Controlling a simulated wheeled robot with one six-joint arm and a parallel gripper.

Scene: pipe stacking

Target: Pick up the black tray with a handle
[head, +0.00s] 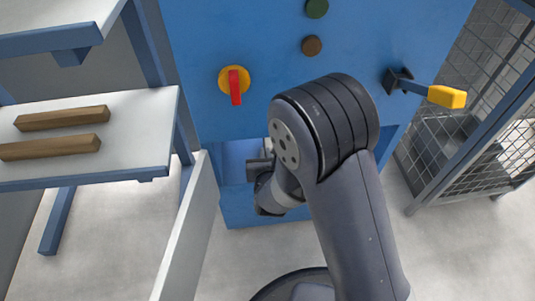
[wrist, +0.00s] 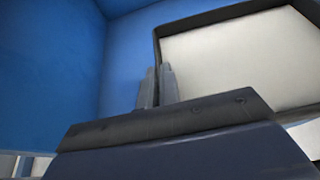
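A dark-rimmed frame around a pale surface (wrist: 155,36) fills the upper right of the wrist view. It may be the black tray, but I cannot tell for sure, and no handle shows clearly. My gripper (wrist: 157,78) has its two grey fingers close together, with the dark rim running down just behind them. I cannot tell whether they touch or hold the rim. In the head view my wrist (head: 270,185) is at the opening of the blue cabinet, and my arm hides much of the fingers. No tray is clearly visible there.
The blue cabinet (head: 200,60) carries a red knob (head: 235,85) and a yellow-ended lever (head: 446,97). A pale panel (head: 190,232) stands to the left of my wrist. A shelf (head: 140,115) with two wooden bars is at left, a wire cage (head: 480,120) at right.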

